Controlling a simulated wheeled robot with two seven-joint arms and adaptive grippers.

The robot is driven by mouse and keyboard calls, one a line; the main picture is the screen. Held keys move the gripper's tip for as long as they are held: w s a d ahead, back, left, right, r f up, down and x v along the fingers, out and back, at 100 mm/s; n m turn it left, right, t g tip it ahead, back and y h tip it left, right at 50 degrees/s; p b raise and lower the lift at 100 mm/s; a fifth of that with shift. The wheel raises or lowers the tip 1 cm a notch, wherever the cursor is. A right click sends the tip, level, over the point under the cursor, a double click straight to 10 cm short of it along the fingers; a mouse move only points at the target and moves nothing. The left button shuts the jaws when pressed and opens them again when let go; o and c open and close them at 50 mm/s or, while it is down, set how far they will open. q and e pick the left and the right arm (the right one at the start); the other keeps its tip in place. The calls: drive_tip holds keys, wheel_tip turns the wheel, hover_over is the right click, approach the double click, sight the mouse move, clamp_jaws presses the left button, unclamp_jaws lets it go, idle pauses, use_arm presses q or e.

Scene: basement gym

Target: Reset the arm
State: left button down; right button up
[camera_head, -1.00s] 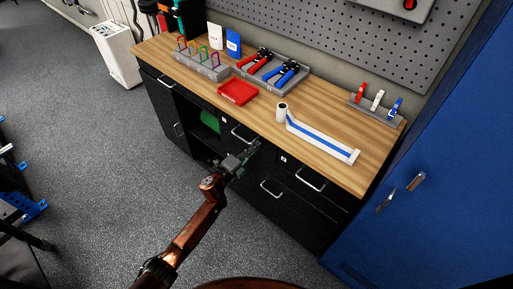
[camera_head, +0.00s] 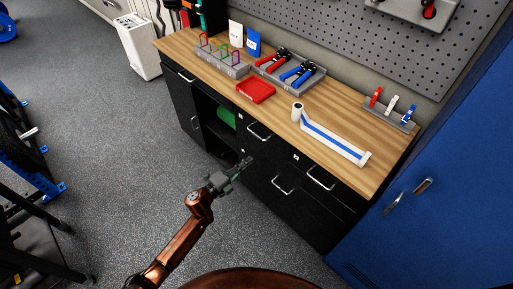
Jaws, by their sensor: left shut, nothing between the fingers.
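My left arm comes in from the bottom left, copper-coloured, bent at a joint. Its grey gripper (camera_head: 244,163) points up and right, in front of the black cabinet (camera_head: 262,185) below the wooden worktop. The fingers are shut with nothing between them. They appear close to the cabinet front, below a drawer handle (camera_head: 257,133); whether they touch it I cannot tell. My right gripper is not in view.
The worktop (camera_head: 350,112) holds a red tray (camera_head: 255,90), red and blue pliers in a grey tray (camera_head: 265,70), and a white-and-blue strip (camera_head: 330,138). A blue locker (camera_head: 425,235) stands right. Gym equipment (camera_head: 30,170) stands left. Grey floor (camera_head: 120,140) lies open between.

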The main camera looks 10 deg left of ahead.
use_arm(q)
drive_tip(key=shift+s, duration=0.15)
drive_tip(key=s+a+f+n+g+y+p, duration=0.15)
drive_tip(key=a+f+n, duration=0.25)
drive_tip(key=f, duration=0.5)
drive_tip(key=s+a+f+n+y, duration=0.3)
drive_tip(key=a+f, duration=0.2)
drive_tip(key=f, duration=0.4)
drive_tip(key=s+a+f+n+g+y, duration=0.2)
drive_tip(key=s+a+f+n, duration=0.1)
drive_tip(key=s+f, duration=0.5)
drive_tip(key=s+a+f+n+g+y, duration=0.2)
drive_tip(key=s+a+f+n, duration=0.3)
drive_tip(key=f, duration=0.6)
drive_tip(key=s+f+n+g+y+p, duration=0.15)
drive_tip(key=s+f, duration=0.35)
drive_tip(key=s, duration=0.6)
drive_tip(key=s+f+n+g+h, duration=0.1)
drive_tip(key=s+f+n+g, duration=0.15)
drive_tip(key=s+f, duration=0.6)
drive_tip(key=s+f+n+g+y+p, duration=0.1)
drive_tip(key=s+f+g, duration=0.15)
drive_tip(key=s, duration=1.05)
drive_tip(key=s+f+n+g, duration=0.1)
drive_tip(key=s, duration=0.7)
drive_tip(key=s+d+f+n+g, duration=0.1)
drive_tip(key=s+n, duration=0.1)
drive_tip(key=s, duration=0.6)
drive_tip(key=shift+d+f+g, duration=0.25)
drive_tip(key=shift+g, duration=0.15)
